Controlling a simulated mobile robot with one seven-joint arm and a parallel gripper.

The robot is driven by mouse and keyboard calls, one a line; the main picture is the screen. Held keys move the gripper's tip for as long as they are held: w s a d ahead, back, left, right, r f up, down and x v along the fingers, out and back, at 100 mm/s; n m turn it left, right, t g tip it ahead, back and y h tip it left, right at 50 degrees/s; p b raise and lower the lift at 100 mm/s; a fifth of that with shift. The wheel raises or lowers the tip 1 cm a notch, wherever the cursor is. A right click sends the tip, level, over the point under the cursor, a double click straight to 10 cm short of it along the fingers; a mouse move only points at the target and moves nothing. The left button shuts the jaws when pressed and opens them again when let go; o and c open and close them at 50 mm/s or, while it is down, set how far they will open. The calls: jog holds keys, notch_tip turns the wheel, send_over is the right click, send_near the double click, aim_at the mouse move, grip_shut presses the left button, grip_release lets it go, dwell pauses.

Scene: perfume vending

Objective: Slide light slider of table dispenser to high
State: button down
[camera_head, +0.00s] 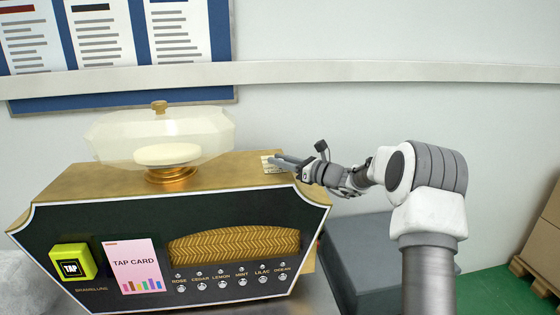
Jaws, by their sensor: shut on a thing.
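The table dispenser (120,192) has a gold top and a dark front panel. The light slider's pale plate (267,160) lies at the right end of the gold top, partly covered by my gripper. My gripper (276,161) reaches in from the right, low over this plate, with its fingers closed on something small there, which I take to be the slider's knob. The knob itself is hidden by the fingers. The slider's markings are too small to read, so I cannot tell its setting.
A clear faceted dome (215,135) stands over a pale disc on a gold base, left of my gripper. A grey box (365,255) stands right of the dispenser.

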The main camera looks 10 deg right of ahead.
jog(key=shift+w, duration=0.1)
dwell(0.4)
jog(key=w+p, duration=0.2)
jog(key=w, duration=0.4)
jog(key=shift+r, duration=0.15)
jog(key=c, duration=1.1)
grip_release()
jog(key=o, duration=0.4)
jog(key=shift+w, duration=0.2)
jog(key=shift+o, duration=0.2)
